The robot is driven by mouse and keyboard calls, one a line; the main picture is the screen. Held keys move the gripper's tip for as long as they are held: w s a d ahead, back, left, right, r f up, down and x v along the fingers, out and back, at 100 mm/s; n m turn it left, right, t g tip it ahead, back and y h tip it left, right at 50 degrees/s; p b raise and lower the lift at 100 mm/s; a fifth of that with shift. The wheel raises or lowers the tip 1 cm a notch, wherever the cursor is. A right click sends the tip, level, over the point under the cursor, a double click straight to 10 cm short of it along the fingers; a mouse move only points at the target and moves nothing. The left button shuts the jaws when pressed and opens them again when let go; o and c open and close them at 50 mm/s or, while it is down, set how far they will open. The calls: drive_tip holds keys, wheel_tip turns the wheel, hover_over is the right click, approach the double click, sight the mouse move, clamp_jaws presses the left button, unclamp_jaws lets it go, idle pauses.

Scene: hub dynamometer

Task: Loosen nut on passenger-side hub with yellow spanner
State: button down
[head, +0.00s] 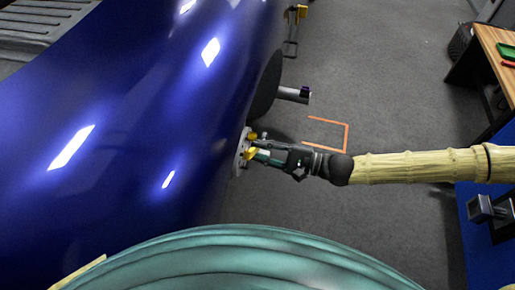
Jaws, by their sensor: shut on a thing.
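The blue car (130,120) fills the left of the head view. A pale round hub (239,160) shows edge-on at its side, below a dark wheel arch. My gripper (258,150) reaches in from the right and is shut at the hub's face. Yellow parts, which look like the yellow spanner (250,155), show at its fingertips, close against the hub. The fingers cover much of the spanner. I cannot tell whether its jaw is seated around the nut. The nut itself is not clearly visible.
A grey cylindrical part (294,94) sticks out from the car just above my gripper. Orange floor marking (346,136) lies behind my arm. A wooden-topped workbench (490,80) and a blue cabinet with a vise (490,210) stand at right. Grey floor between is clear.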

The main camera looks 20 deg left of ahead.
drive_tip(key=shift+d, duration=1.1)
